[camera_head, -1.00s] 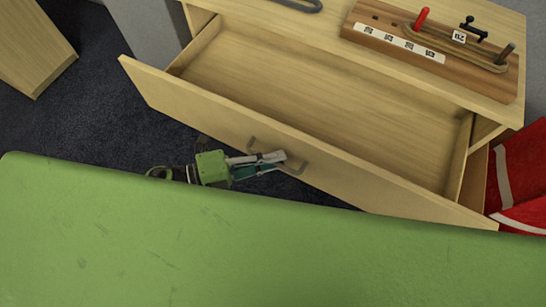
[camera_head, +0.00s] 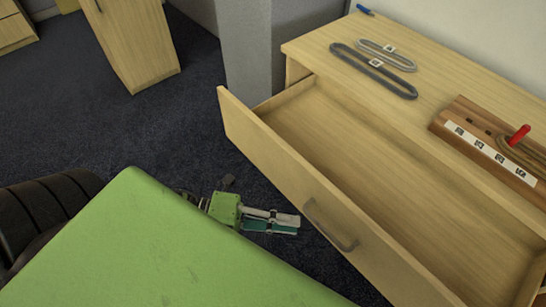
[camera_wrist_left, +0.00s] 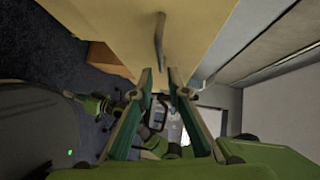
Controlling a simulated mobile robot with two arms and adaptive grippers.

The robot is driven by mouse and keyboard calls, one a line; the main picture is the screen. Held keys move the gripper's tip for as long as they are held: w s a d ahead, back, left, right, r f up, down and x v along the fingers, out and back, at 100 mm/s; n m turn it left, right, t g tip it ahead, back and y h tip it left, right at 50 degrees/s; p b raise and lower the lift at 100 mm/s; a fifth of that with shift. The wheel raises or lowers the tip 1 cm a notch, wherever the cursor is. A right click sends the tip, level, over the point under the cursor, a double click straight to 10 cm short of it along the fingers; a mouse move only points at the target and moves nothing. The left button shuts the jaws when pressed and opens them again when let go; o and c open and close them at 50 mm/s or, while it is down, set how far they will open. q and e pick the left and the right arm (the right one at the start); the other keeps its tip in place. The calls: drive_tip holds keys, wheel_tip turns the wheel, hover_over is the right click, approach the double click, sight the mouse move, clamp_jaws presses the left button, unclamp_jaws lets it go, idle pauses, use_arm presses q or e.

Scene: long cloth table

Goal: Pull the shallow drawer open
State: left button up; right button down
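The wide, shallow wooden drawer (camera_head: 300,195) stands pulled well out of the light wood cabinet (camera_head: 420,90), and its inside is empty. Its grey bar handle (camera_head: 330,228) is on the front panel. The handle also shows in the left wrist view (camera_wrist_left: 160,40), ahead of the fingertips. My left gripper (camera_head: 297,224) is just left of the handle in the head view and looks apart from it. In the left wrist view my left gripper (camera_wrist_left: 160,78) has a gap between its fingers, with nothing held.
On the cabinet top lie two looped grey parts (camera_head: 373,70) (camera_head: 385,55), a blue item (camera_head: 365,10) and a wooden board with a red peg (camera_head: 519,135). A green surface (camera_head: 170,255) fills the lower left. Dark carpet (camera_head: 130,125) lies open at left.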

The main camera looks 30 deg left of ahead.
use_arm(q)
drive_tip(key=shift+v, duration=1.55)
